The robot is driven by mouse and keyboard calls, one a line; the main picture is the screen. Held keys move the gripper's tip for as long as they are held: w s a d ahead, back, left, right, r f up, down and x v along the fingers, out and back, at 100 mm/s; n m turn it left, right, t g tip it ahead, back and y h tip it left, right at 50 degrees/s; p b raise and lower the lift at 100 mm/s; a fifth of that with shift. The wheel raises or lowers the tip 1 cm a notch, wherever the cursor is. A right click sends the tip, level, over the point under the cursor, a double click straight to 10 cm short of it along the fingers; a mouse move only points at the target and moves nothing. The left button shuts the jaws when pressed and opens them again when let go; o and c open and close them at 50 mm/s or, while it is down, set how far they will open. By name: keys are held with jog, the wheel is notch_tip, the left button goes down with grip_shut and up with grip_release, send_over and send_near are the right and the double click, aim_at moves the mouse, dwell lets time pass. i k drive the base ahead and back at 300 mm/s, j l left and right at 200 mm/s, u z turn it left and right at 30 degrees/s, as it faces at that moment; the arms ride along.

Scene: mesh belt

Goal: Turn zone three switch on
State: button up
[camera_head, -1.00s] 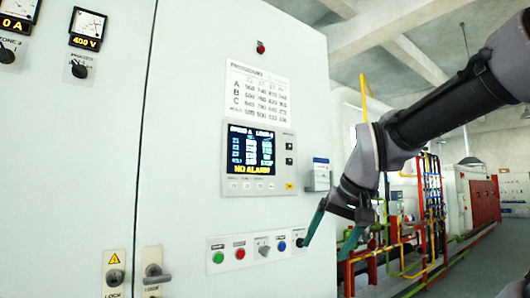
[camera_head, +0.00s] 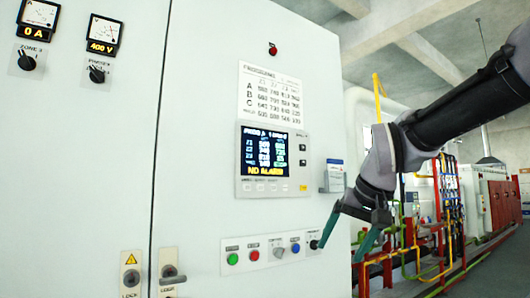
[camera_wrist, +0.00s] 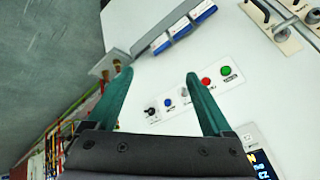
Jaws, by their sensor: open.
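A black rotary switch (camera_head: 27,60) with a blurred label like "ZONE 3" sits at the top left of the white cabinet, under a 0 A meter (camera_head: 38,18). A second black rotary switch (camera_head: 96,73) is right of it, under a 400 V meter. A lower control strip holds a grey selector switch (camera_head: 278,252) and a small black knob (camera_head: 314,244); the knob (camera_wrist: 150,112) also shows in the wrist view. My gripper (camera_head: 343,242) is open and empty at the cabinet's right edge, near that knob. Its teal fingers (camera_wrist: 158,76) spread before the strip in the wrist view.
The strip also has green (camera_head: 233,258), red (camera_head: 254,255) and blue (camera_head: 295,248) buttons. A display (camera_head: 265,152) reads "NO ALARM". Door handles (camera_head: 168,272) stick out at the lower left. Coloured pipes (camera_head: 440,210) stand behind, right of the cabinet.

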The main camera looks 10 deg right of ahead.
aim_at(26, 63)
jog(key=u, duration=1.75)
